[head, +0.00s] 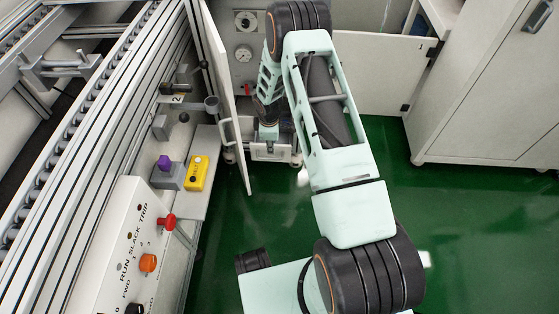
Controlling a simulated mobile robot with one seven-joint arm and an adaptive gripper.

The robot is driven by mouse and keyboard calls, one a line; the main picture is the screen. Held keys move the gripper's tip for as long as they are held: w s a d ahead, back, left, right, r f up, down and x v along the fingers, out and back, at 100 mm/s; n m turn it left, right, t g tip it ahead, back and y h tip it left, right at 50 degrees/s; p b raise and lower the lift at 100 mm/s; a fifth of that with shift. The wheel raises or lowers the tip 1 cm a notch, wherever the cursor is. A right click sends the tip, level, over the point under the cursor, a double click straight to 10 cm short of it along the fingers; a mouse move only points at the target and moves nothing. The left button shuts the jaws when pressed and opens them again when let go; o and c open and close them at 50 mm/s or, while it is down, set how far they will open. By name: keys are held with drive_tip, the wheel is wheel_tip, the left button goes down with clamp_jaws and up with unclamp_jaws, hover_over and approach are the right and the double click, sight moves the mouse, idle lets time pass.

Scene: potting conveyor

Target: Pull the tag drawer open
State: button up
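A pale drawer-like front (262,153) shows low in the open grey cabinet, beyond my arm; it looks like the tag drawer, but I cannot tell how far out it stands. My arm reaches over the floor into the cabinet, and its end, with my gripper (268,131), is just above and in front of that front. The fingers are too small and partly hidden to read. I cannot tell whether they touch the drawer or its handle.
The cabinet's left door (229,95) stands open with a pale handle; its right door (382,75) is also open. A control panel (125,245) with red and orange knobs, a yellow box (197,173) and a conveyor (85,130) line the left. Green floor (455,225) is clear at right.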

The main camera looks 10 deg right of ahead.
sight(272, 159)
drive_tip(key=f+b, duration=0.1)
drive_tip(key=f, duration=0.2)
drive_tip(key=w+f+b, duration=0.1)
drive_tip(key=f, duration=0.3)
drive_tip(key=w+f+b, duration=0.1)
drive_tip(key=f, duration=0.2)
drive_tip(key=shift+d+f+b, duration=0.15)
drive_tip(key=shift+d+b, duration=0.1)
drive_tip(key=shift+b, duration=0.1)
clamp_jaws()
drive_tip(key=shift+s, duration=0.1)
